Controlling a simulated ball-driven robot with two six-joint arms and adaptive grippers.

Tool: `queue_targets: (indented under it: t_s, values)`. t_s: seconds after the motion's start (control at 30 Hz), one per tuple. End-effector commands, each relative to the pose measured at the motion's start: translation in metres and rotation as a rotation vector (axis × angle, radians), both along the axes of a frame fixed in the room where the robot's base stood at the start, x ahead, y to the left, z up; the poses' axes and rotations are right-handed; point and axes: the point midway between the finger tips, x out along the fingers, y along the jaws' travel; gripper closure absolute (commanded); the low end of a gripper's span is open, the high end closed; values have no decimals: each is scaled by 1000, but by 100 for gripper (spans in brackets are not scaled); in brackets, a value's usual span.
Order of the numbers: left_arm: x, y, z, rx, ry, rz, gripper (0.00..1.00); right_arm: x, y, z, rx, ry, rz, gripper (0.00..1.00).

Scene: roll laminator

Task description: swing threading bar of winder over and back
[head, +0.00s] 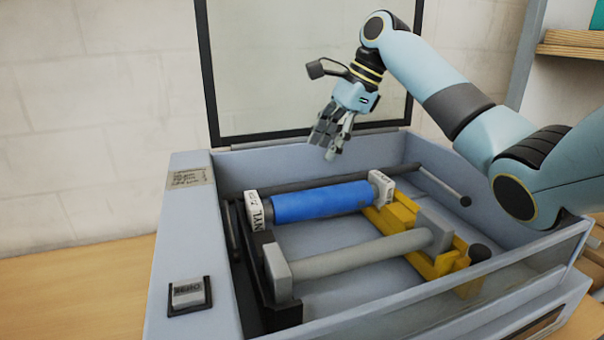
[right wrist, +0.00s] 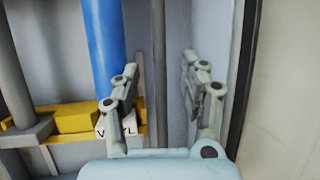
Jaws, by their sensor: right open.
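The winder is an open grey-blue box holding a blue roll (head: 320,201) with white labelled end blocks, and a grey roller (head: 360,255) in front of it. A thin dark bar (head: 300,185), which looks like the threading bar, runs across behind the blue roll. At its right end a dark lever (head: 440,184) slants forward to a black knob. My right gripper (head: 331,150) is open and empty above the rear of the box, fingers pointing down. In the right wrist view the dark bar (right wrist: 158,60) appears between its fingers (right wrist: 160,75), apart from both. My left gripper is not in view.
A raised clear lid (head: 305,65) with a dark frame stands behind the box. Yellow brackets (head: 400,210) support the right roll ends. The box walls surround the rollers.

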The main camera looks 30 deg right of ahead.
Motion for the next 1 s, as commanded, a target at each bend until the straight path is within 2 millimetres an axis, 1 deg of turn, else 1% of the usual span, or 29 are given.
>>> queue_targets:
  t_s: [0.03, 0.2, 0.3, 0.43, 0.6, 0.83, 0.87, 1.0]
  values:
    - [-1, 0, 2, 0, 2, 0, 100, 2, 5, -9, 3, 5, 0, 56]
    - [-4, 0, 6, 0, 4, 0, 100, 11, 16, -41, 3, 4, 0, 56]
    - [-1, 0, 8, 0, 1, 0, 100, 16, 22, -57, 2, 4, 0, 56]
    - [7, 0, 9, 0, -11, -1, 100, 20, 27, -73, 1, 2, -1, 56]
    - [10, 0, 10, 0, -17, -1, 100, 23, 30, -81, 0, 1, 0, 56]
    - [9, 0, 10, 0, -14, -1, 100, 23, 30, -82, 0, 1, 0, 56]
    - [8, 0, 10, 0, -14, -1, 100, 23, 30, -82, 0, 1, 0, 59]
    - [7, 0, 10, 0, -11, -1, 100, 23, 30, -82, 0, 1, 0, 77]
